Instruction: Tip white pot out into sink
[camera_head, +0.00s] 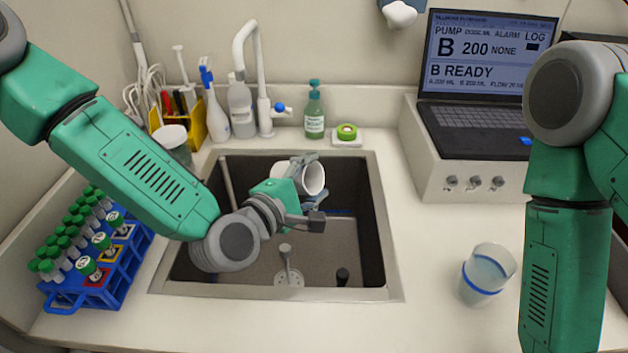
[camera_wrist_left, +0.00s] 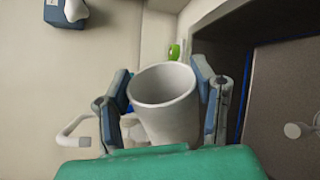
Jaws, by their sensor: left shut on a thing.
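The white pot (camera_head: 314,179) is over the sink (camera_head: 391,250), tilted on its side with its open mouth toward the right in the head view. My left gripper (camera_head: 305,172) is shut on it. In the left wrist view the pot (camera_wrist_left: 163,105) sits between the two fingers of my left gripper (camera_wrist_left: 160,95), and its inside looks empty as far as it shows. My right arm is at the right of the head view, but its gripper is out of the picture.
A blue rack (camera_head: 75,290) of green-capped tubes stands left of the sink. A clear beaker (camera_head: 487,274) with a blue band stands to the right. A laptop (camera_head: 480,90) sits at back right.

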